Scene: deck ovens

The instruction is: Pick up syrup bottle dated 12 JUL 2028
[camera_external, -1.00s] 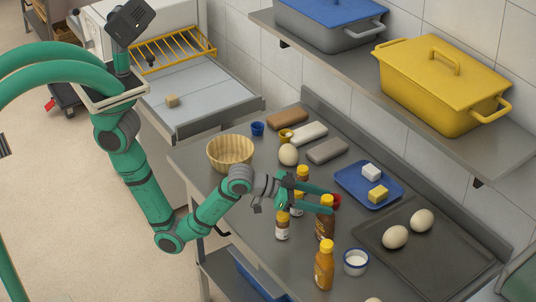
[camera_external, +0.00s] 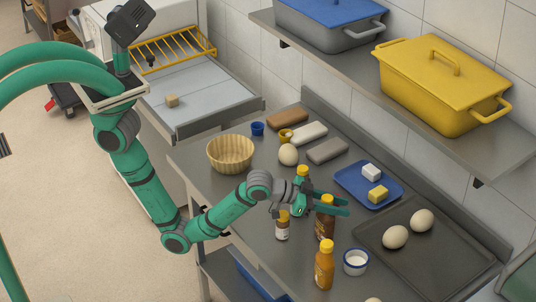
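Several yellow-capped bottles stand on the grey counter: a dark brown one (camera_external: 325,222), an orange one (camera_external: 325,266) in front of it, a small one with a pale label (camera_external: 282,227), and one partly hidden behind my gripper (camera_external: 302,176). The dates on their labels are too small to read, so I cannot tell which is dated 12 JUL 2028. My gripper (camera_external: 345,206) lies level at the dark brown bottle's cap, pointing right. Its two green fingers look apart, one beyond the other. I cannot tell whether they touch the bottle.
A white cup with a blue rim (camera_external: 356,263) stands right of the orange bottle. A blue tray (camera_external: 350,184) with two blocks and a dark baking tray (camera_external: 425,262) with eggs lie right. A wicker basket (camera_external: 230,154) stands left. A shelf with a yellow pot (camera_external: 440,85) overhangs the back.

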